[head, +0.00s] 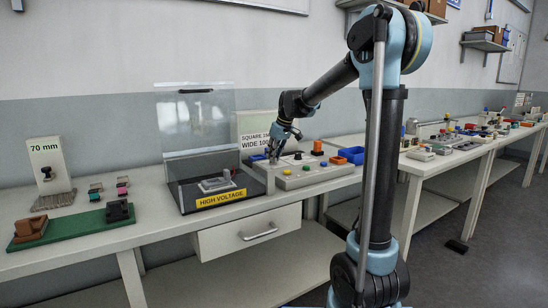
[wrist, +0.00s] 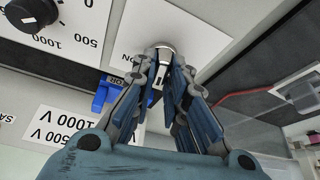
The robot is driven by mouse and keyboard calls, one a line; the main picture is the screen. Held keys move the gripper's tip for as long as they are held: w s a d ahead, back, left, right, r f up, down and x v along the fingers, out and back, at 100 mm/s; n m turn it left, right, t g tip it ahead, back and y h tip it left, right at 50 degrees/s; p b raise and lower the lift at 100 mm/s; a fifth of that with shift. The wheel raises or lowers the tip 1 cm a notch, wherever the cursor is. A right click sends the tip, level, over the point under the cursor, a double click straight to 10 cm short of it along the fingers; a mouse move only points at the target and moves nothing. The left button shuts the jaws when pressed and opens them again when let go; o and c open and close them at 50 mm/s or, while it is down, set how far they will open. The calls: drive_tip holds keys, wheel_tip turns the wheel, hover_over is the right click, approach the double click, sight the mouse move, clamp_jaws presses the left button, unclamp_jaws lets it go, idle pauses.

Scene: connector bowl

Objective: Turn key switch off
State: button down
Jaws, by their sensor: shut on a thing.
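The key switch (wrist: 164,48) shows in the wrist view as a round silver part on a white plate of the grey panel. Its key is mostly hidden between my fingers. My gripper (wrist: 162,78) is shut on the key, one finger on each side. In the head view my gripper (head: 274,156) reaches down to the left end of the grey control panel (head: 312,181). I cannot tell the key's exact angle; the lettering on the plate is partly covered by my fingers.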

drive_tip(key=n, duration=0.1)
drive_tip(key=n+g, duration=0.1)
drive_tip(key=n, duration=0.1)
drive_tip(key=shift+w+d+y, duration=0.15)
drive_tip(key=shift+d+y, duration=0.15)
drive_tip(key=shift+w+n+g, duration=0.1)
drive_tip(key=shift+n+g, duration=0.5)
drive_tip(key=shift+n, duration=1)
drive_tip(key=shift+w, duration=0.1)
drive_tip(key=c, duration=1.6)
unclamp_jaws()
drive_tip(key=w+v, duration=0.1)
drive_tip(key=v, duration=1)
drive_tip(key=shift+s+d+r, duration=0.35)
drive_tip(key=shift+s, duration=0.15)
